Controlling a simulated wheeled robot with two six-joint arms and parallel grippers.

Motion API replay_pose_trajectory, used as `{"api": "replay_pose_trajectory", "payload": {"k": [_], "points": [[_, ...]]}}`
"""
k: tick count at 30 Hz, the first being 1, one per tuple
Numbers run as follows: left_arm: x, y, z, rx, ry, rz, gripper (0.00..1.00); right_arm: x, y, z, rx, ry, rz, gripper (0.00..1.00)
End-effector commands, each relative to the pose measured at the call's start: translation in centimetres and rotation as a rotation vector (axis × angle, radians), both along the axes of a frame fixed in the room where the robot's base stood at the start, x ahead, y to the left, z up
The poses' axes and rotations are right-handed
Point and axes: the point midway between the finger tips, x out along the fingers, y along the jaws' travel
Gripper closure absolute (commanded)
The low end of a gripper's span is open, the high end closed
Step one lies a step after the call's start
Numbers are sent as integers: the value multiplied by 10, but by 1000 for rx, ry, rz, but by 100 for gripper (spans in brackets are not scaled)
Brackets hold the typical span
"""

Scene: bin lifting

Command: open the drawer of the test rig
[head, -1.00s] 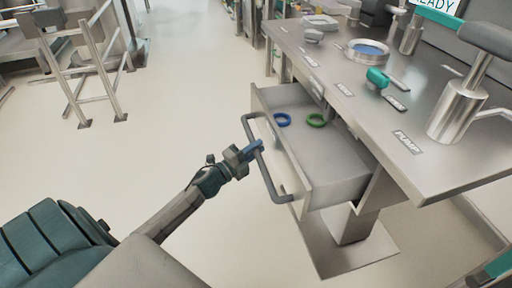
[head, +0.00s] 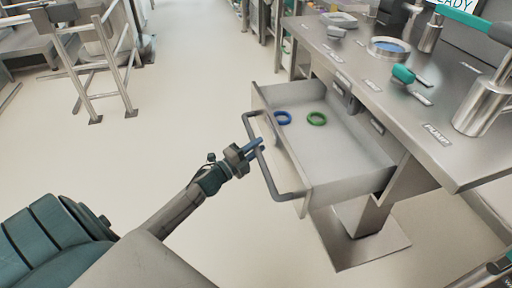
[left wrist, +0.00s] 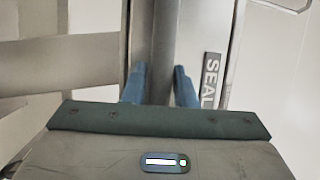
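The test rig (head: 450,130) is a steel bench at the right in the head view. Its grey drawer (head: 345,150) stands well out from under the top. A blue ring (head: 283,118) and a green ring (head: 317,118) lie inside. The drawer's dark bar handle (head: 274,182) is on its front. My left gripper (head: 256,147) is at the handle's upper part, with its blue fingers around it. In the left wrist view, the handle bar (left wrist: 163,50) runs between the two fingers (left wrist: 160,88), beside a "SEAL" label (left wrist: 211,80).
On the bench top are a round dish (head: 390,47), a teal-handled part (head: 404,75) and a metal cylinder (head: 480,108) near the right edge. A metal frame (head: 100,70) stands at the back left. The floor left of the drawer is clear.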

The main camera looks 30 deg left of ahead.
Motion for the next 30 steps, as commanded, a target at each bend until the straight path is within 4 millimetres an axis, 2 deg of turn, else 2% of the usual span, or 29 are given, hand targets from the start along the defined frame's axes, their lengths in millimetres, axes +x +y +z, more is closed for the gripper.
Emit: {"api": "replay_pose_trajectory", "payload": {"k": [1,2,14,21,26,30], "points": [[0,0,0,0,0,0,65,0,0,0,0,0,0,64],[0,0,0,0,0,0,59,0,0,0,0,0,0,64],[-5,2,-1,0,1,0,59,-2,0,0,-1,-13,0,64],[-33,10,-7,2,4,-2,59,-14,1,16,-8,-133,1,64],[-57,18,-11,0,5,-1,59,-5,0,9,-3,-54,0,64],[-76,24,-13,0,4,-1,59,12,-1,-16,10,135,-1,64]]}}
